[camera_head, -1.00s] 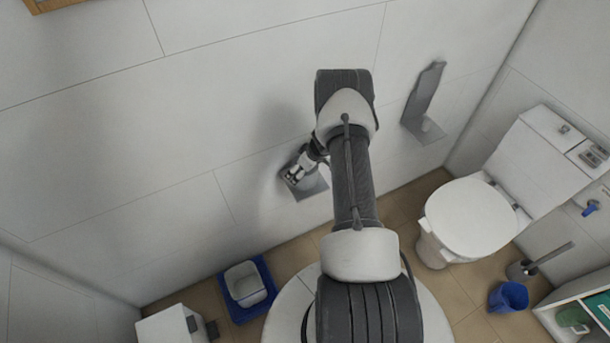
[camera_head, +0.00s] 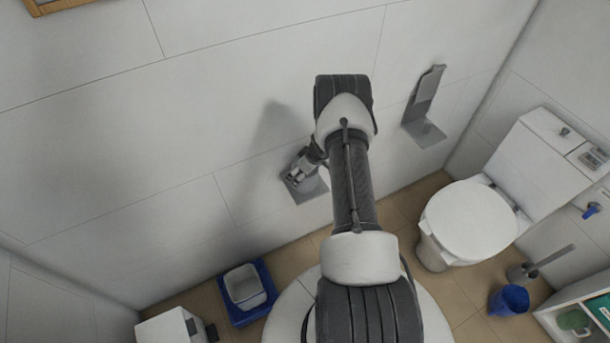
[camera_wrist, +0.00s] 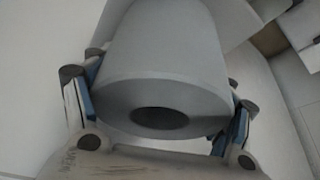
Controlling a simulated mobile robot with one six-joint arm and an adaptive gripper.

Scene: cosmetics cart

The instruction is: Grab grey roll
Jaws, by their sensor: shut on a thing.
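The grey roll (camera_wrist: 165,50) fills the middle of the wrist view, its dark core hole facing the camera. My gripper (camera_wrist: 165,110) is shut on it, with a blue-padded finger against each side. In the head view my gripper (camera_head: 303,172) is low at the wall, just over a small grey wall shelf (camera_head: 312,192). My arm and gripper hide most of the roll there, and I cannot tell whether it touches the shelf.
A second grey wall holder (camera_head: 423,100) is to the right. The toilet (camera_head: 470,218) stands at the right, with a blue bin (camera_head: 508,299) and toilet brush near it. A blue tray (camera_head: 236,312) with a white container is on the floor at lower left.

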